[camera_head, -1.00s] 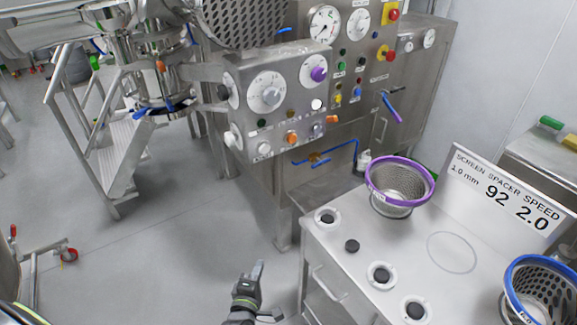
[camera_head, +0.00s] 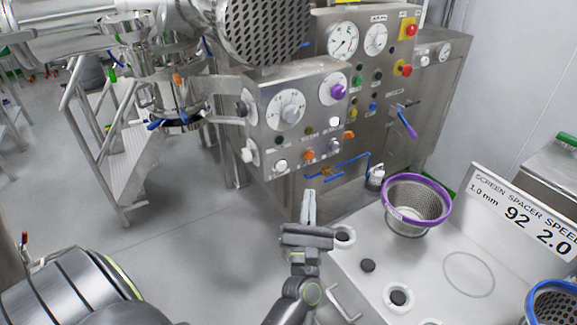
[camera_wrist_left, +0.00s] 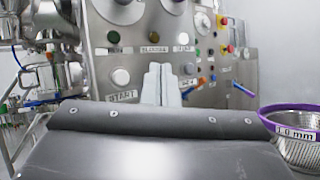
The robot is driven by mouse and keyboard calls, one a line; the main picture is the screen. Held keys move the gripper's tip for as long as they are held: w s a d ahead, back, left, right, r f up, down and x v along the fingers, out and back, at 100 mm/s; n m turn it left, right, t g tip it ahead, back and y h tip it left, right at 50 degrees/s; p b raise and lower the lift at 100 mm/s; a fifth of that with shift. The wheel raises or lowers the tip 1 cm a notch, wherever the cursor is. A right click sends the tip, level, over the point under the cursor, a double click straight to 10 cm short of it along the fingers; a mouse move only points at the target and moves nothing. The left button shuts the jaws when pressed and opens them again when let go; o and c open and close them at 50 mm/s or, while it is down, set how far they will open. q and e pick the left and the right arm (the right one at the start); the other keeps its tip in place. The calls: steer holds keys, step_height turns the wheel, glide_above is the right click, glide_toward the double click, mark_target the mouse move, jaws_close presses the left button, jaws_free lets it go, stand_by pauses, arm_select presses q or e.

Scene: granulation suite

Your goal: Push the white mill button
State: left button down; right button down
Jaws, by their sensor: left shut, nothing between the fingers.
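The steel control box (camera_head: 262,105) carries two white buttons on its front. One white button (camera_head: 280,166) is at the lower left; in the wrist view this button (camera_wrist_left: 121,77) has a label reading START under it. The other white button (camera_head: 334,121) is at the upper right, below the purple knob; this one also shows in the wrist view (camera_wrist_left: 184,38). I cannot read which one is named mill. My left gripper (camera_head: 309,194) is shut and empty, in front of and below the box, apart from both buttons. In the wrist view its fingertips (camera_wrist_left: 161,68) point at the panel.
Beside the buttons are an orange button (camera_head: 308,155), a large dial (camera_head: 287,110) and a purple knob (camera_head: 338,91). A blue-handled pipe (camera_head: 345,166) runs below the box. A steel bench (camera_head: 455,245) with a purple-rimmed screen basket (camera_head: 418,205) stands at the right. Open floor lies left.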

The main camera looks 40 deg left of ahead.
mark_target(281, 166)
arm_select(q)
steer(key=w+a+p, duration=0.2)
steer(key=w+a, duration=0.1)
steer(key=a, duration=0.5)
steer(key=shift+w+p, duration=0.2)
steer(key=shift+p, duration=0.1)
steer(key=shift+a, duration=0.1)
stand_by(2.0)
steer(key=shift+w+a, duration=0.15)
steer(key=shift+a, duration=0.25)
